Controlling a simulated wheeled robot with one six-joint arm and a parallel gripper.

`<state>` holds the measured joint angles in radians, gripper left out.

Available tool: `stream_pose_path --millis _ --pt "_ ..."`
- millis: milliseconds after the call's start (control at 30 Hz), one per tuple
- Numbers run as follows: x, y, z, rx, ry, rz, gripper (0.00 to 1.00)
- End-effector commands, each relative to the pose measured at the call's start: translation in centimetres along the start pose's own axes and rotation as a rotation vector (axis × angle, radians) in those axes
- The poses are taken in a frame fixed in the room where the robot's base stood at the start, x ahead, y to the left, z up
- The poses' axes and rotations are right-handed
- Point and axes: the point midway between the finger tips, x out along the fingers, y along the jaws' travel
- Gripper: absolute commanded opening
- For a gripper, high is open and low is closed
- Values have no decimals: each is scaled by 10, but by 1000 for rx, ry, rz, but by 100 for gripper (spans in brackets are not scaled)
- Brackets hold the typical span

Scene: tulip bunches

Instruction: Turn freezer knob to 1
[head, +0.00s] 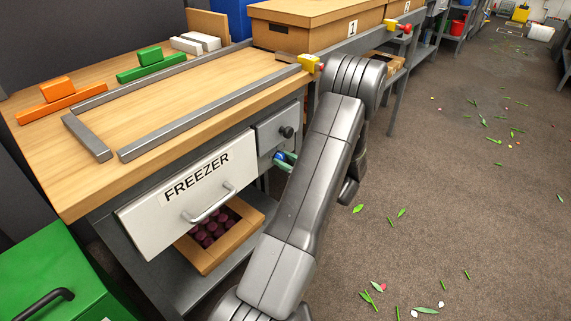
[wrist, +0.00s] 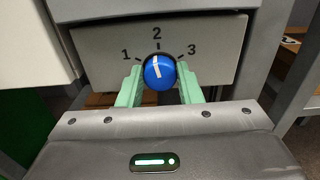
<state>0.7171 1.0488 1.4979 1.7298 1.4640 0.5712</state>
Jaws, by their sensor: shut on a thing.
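The blue knob (wrist: 160,72) sits on a grey panel (wrist: 100,40) marked 1, 2 and 3 in the wrist view. Its white line points up and slightly left, close to 2. My gripper (wrist: 160,78) is shut on the knob, with one green finger on each side. In the head view my gripper (head: 285,160) is small and partly hidden by my arm, just right of the white drawer labelled FREEZER (head: 195,180). The dial numbers cannot be read in the head view.
A grey drawer front with a black knob (head: 286,132) is just above my gripper. The freezer drawer's handle (head: 210,205) sticks out at left. A wooden worktop (head: 200,105) with grey rails is above. The carpet (head: 450,200) at right is open, with scattered leaves.

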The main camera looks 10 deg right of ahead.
Motion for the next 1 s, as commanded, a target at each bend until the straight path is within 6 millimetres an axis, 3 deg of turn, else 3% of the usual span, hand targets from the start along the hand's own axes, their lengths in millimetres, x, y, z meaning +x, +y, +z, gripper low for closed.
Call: stream_pose_path --millis 600,1000 --pt "0 2 -6 -567 0 0 9" --pt "0 2 -4 -795 1 0 9"
